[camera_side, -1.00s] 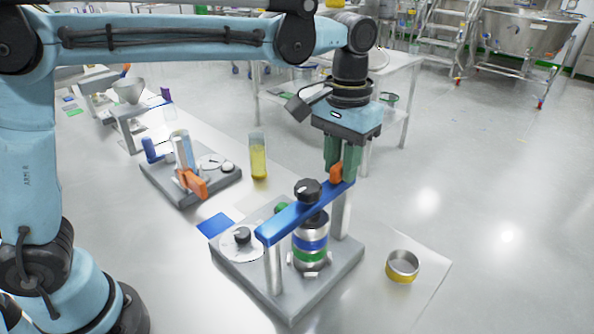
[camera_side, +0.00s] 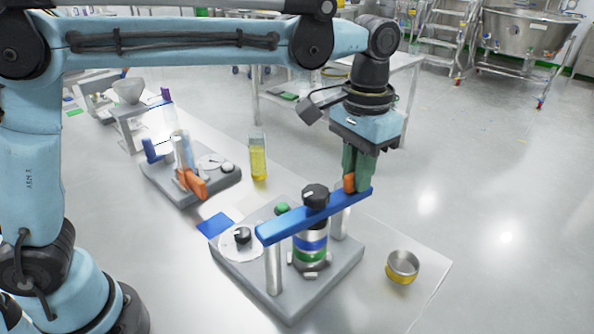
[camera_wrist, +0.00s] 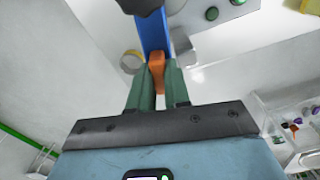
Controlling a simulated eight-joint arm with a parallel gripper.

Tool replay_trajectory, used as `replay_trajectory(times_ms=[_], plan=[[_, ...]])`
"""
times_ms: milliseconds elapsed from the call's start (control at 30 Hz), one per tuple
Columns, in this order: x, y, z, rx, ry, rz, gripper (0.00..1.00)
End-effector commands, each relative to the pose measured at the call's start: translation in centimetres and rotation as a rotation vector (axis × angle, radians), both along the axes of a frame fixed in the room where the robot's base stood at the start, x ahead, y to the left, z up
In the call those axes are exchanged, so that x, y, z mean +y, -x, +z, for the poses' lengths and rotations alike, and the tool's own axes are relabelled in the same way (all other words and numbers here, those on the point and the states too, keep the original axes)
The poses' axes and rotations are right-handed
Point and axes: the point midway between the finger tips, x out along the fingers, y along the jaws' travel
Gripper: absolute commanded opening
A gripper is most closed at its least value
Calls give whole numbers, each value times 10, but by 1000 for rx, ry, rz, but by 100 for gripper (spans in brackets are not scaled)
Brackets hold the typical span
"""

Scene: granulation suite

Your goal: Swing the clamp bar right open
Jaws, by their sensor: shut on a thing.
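The blue clamp bar (camera_side: 285,222) runs across the top of the sieve clamp stand, from its near left post (camera_side: 273,270) past the far right post (camera_side: 340,222). A black knob (camera_side: 315,196) sits on the bar above a stack of banded metal rings (camera_side: 310,247). My gripper (camera_side: 357,182) is shut on the orange handle (camera_side: 349,183) at the bar's far end. In the wrist view the orange handle (camera_wrist: 157,66) is between the green fingers, with the blue bar (camera_wrist: 153,32) running away from it. The bar's end overhangs to the right of the far post.
A metal ring with a yellow band (camera_side: 403,266) stands right of the grey base (camera_side: 290,300). A beaker of yellow liquid (camera_side: 258,160) and a second fixture with an orange handle (camera_side: 192,184) stand behind left. Floor to the right is free.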

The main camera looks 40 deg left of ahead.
Motion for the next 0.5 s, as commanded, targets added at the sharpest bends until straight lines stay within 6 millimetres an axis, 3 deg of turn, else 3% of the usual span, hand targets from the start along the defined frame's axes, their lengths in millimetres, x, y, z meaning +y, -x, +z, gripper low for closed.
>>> replay_trajectory(times_ms=[500], plan=[[-70,34,-2,0,0,-490,0]])
